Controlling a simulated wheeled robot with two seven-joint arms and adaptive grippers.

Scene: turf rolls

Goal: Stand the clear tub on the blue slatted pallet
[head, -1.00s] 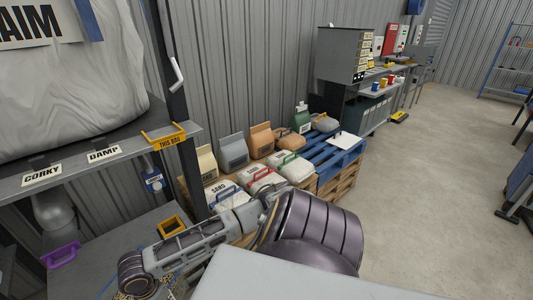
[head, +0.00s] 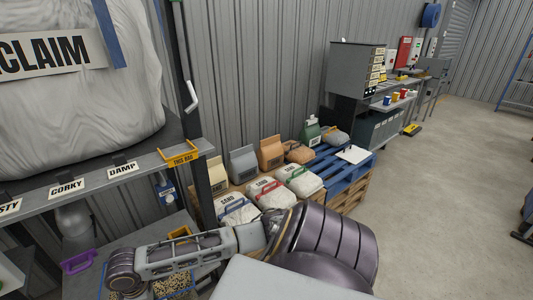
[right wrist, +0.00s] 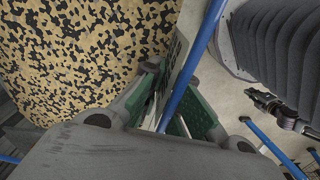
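The blue slatted pallet (head: 338,172) stands along the wall in the head view, partly loaded, with a white sheet on it. What looks like the clear tub, with speckled beige-black granules (head: 172,284) and blue edging, is at the lower left, largely hidden by my right arm. In the right wrist view, granules (right wrist: 85,50) fill the upper left beside a lettered wall and a blue bar (right wrist: 190,80). My right gripper (right wrist: 175,105) has its green-padded fingers apart on either side of that wall and bar. Contact is unclear. My left gripper is not in view.
Sand bags (head: 268,192) and upright bags (head: 243,163) stand beside the pallet's blue part. A shelf (head: 130,165) and purple-handled item (head: 77,262) are at left.

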